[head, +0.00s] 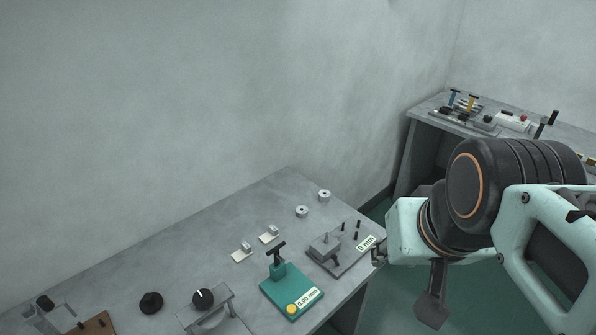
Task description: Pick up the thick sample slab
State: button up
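Two small pale pieces lie on the grey bench in the head view, a nearer one (242,253) and a farther one (269,235). Each is a flat light plate with a small raised block on it. They are too small to tell which, if either, is the thick sample slab. My gripper (378,257) seems to be at the left end of my pale green arm, beside the bench's right edge. It is well to the right of both pale pieces and apart from them. Its fingers are small and partly hidden by the arm, so their opening is unclear.
A teal gauge (279,291) reading 0.00 mm stands right of the pale pieces. A grey fixture (325,246) labelled 0 mm sits near my gripper. Two metal rings (302,211) lie behind. A black knob (151,303) is at front left. A second bench (424,108) stands back right.

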aim_at(241, 255)
jog(key=u, duration=1)
jog(key=i, duration=0.6)
jog(key=k+z, duration=0.15)
jog(key=k, duration=0.2)
jog(key=i+u, duration=0.15)
jog(key=i, duration=0.2)
